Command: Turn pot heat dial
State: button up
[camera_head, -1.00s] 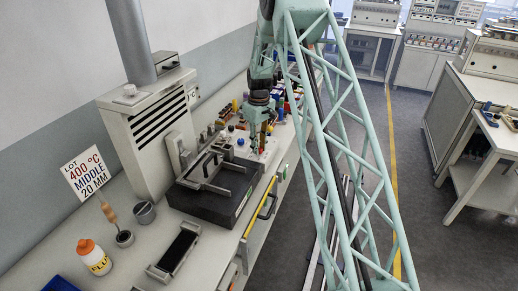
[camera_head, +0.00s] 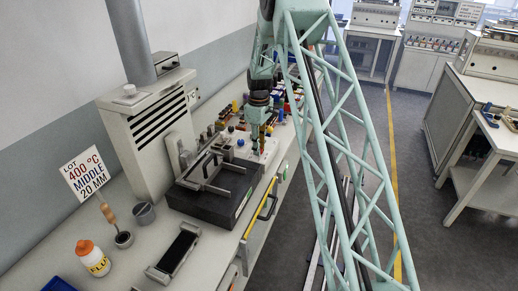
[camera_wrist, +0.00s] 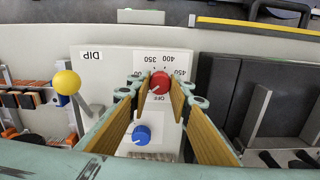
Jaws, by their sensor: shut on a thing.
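The red dial (camera_wrist: 159,83) sits on a pale panel (camera_wrist: 110,62) with printed numbers, 350 and 400 legible, upside down in the wrist view. A pale mark shows on the dial's lower left in that view; its exact reading is unclear. My gripper (camera_wrist: 159,88) has its two wood-coloured fingers on either side of the red dial and is shut on it. In the head view my gripper (camera_head: 262,146) points down at the panel on the bench, and the dial is mostly hidden there.
A blue knob (camera_wrist: 141,134) lies close to the fingers, and a yellow ball-topped lever (camera_wrist: 67,83) stands to the left. The dark pot block (camera_head: 205,205) with metal bars adjoins the panel. Colourful connectors crowd the bench behind. The aisle floor is clear.

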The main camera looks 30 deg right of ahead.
jog(key=o, duration=0.9)
jog(key=shift+r, duration=0.15)
jog(key=shift+r, duration=5.85)
